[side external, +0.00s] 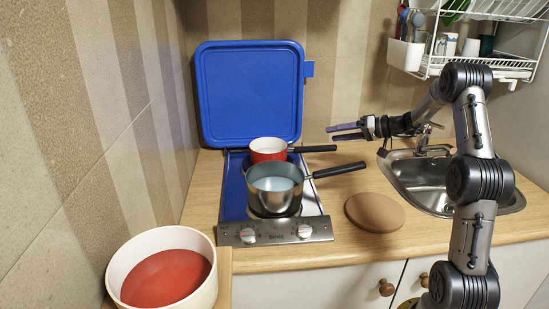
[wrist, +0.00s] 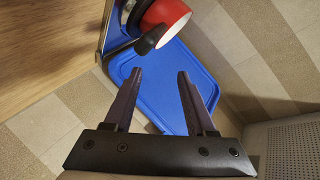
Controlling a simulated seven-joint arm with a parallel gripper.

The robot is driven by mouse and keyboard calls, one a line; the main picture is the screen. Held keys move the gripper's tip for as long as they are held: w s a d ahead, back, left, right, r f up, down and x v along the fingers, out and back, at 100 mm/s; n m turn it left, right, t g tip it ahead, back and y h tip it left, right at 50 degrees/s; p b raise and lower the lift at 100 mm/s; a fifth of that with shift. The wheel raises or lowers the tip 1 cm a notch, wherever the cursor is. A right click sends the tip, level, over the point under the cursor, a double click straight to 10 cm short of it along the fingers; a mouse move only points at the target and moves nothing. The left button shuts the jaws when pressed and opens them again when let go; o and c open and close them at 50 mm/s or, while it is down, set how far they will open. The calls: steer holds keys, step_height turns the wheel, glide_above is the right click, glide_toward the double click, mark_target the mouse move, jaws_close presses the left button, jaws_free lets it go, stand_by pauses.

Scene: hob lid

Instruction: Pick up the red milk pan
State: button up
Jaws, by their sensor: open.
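The red milk pan (side external: 265,150) stands upright at the back of the hob, white inside, its black handle (side external: 312,148) pointing right. In the wrist view the red milk pan (wrist: 166,14) shows at the top, partly cut off, with the handle (wrist: 150,40) toward my gripper. My gripper (side external: 345,132) is open and empty, to the right of the pan and a little above the handle's end. In the wrist view the fingers (wrist: 158,75) are apart, and the handle lies beyond their tips.
A steel saucepan (side external: 273,188) with pale blue contents stands on the hob (side external: 280,233) in front. The blue lid (side external: 250,95) stands open behind. A brown disc (side external: 375,212) and sink (side external: 415,178) are right; a white tub (side external: 163,232) is front left. A dish rack (side external: 485,65) hangs upper right.

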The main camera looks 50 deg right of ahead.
mark_target(313, 146)
steer(key=f+m, duration=0.1)
steer(key=m, duration=0.1)
steer(key=f+m+y, duration=0.1)
steer(key=m, duration=0.1)
steer(key=f+m+y, duration=0.1)
steer(key=f+m, duration=0.1)
steer(key=shift+s+a, duration=0.1)
steer(key=shift+a, duration=0.25)
steer(key=shift+x, duration=3.8)
steer(key=shift+r, duration=0.1)
jaws_close()
steer(key=shift+r, duration=0.15)
